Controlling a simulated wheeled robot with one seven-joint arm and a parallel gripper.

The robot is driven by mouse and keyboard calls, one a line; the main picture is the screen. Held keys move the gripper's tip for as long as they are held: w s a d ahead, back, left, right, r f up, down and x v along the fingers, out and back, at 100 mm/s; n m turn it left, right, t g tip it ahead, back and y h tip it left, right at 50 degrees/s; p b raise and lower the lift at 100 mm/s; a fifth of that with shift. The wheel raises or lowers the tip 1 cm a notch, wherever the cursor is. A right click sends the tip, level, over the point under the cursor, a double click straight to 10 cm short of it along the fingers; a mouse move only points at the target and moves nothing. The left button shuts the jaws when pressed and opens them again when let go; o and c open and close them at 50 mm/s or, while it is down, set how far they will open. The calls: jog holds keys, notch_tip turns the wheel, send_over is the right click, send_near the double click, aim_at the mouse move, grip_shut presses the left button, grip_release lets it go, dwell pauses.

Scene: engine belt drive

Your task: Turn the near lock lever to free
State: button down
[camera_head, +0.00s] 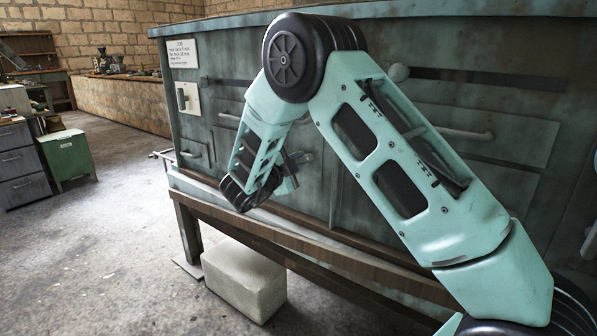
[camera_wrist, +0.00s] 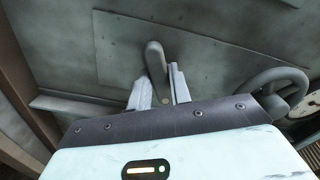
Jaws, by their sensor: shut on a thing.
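A grey lock lever with a rounded end (camera_wrist: 154,56) stands out against the worn green-grey panel in the wrist view. It points up the picture, leaning slightly left. My gripper (camera_wrist: 161,80) has one pale finger on each side of the lever and is shut on it. The lever's lower part is partly hidden between the fingers. In the head view my gripper (camera_head: 297,160) is against the cabinet front, largely hidden by my arm. The lever cannot be made out there.
A grey handwheel (camera_wrist: 272,92) is close to the right of my gripper, with a round gauge (camera_wrist: 299,92) beyond it. A ledge (camera_wrist: 78,106) runs to the left. A wooden beam (camera_head: 330,258) crosses below the cabinet, and a pale block (camera_head: 243,282) sits on the floor.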

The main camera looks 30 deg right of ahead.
jog(key=m+b, duration=0.1)
jog(key=b, duration=0.1)
jog(key=m+b, duration=0.1)
jog(key=m, duration=0.1)
jog(key=shift+f+m+b, duration=0.25)
jog(key=shift+m+b, duration=0.05)
jog(key=shift+b, duration=0.1)
jog(key=shift+m+b, duration=0.55)
jog(key=shift+m, duration=0.05)
jog(key=shift+r, duration=0.15)
jog(key=c, duration=1.3)
grip_release()
jog(key=shift+a+r, duration=0.1)
jog(key=shift+a, duration=0.05)
jog(key=p+v, duration=0.3)
jog(key=v, duration=1.4)
jog(key=shift+s+a+p, duration=0.1)
jog(key=shift+p, duration=0.2)
